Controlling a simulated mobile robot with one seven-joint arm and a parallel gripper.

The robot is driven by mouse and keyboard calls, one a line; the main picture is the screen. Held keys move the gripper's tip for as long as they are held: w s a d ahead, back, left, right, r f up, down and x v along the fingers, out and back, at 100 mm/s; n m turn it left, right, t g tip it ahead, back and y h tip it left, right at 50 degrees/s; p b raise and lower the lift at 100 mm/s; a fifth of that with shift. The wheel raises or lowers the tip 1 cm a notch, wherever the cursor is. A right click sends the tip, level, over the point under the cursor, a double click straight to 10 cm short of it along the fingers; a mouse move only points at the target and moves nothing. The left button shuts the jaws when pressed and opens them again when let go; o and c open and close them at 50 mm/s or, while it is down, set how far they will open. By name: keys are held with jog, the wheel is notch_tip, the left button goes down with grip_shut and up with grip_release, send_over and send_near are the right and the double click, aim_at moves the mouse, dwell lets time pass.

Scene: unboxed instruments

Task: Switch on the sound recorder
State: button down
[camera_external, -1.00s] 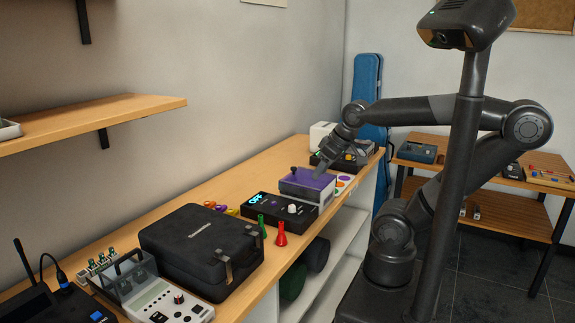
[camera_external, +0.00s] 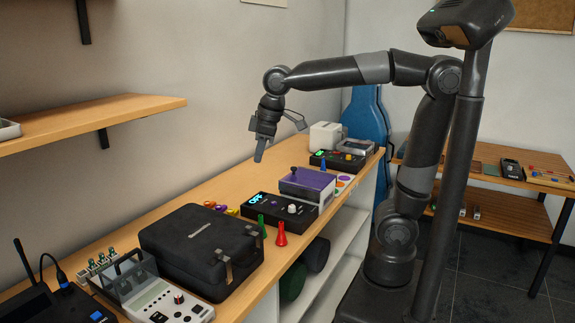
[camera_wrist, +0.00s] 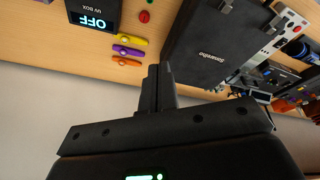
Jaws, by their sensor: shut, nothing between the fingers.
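No label naming a sound recorder is readable. A black device (camera_external: 338,161) with a green lit area and coloured buttons sits toward the far end of the bench in the external view; I cannot tell for sure if it is the recorder. Another black box (camera_external: 270,208) has a lit display; in the wrist view this box (camera_wrist: 93,15) reads "UV BOX" and "OFF". My gripper (camera_external: 259,156) is shut and empty, pointing down above the bench, left of the black device and apart from everything. In the wrist view my gripper (camera_wrist: 160,70) shows its fingers together.
A purple-topped box (camera_external: 308,183) stands between the two black devices. A black case (camera_external: 200,250), a white keypad device (camera_external: 170,302) and red and green cones are nearer. A shelf (camera_external: 90,118) juts out at left. Bare bench (camera_external: 225,185) lies along the wall.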

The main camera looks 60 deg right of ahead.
jog(key=w+a+n+g, duration=0.1)
jog(key=w+a+n, duration=0.25)
jog(key=a, duration=0.75)
jog(key=n+g, duration=0.3)
jog(key=n, duration=0.5)
send_over(163, 318)
jog(key=w, duration=0.2)
notch_tip(163, 318, down, 8)
jog(key=shift+w+f+h, duration=0.15)
jog(key=shift+h, duration=0.25)
jog(key=shift+f, duration=0.1)
jog(key=f, duration=0.4)
jog(key=s+f, duration=0.1)
jog(key=f, duration=0.8)
jog(key=shift+s+f, duration=0.35)
jog(key=shift+s+f, duration=0.2)
jog(key=shift+f, duration=0.1)
jog(key=shift+w, duration=0.1)
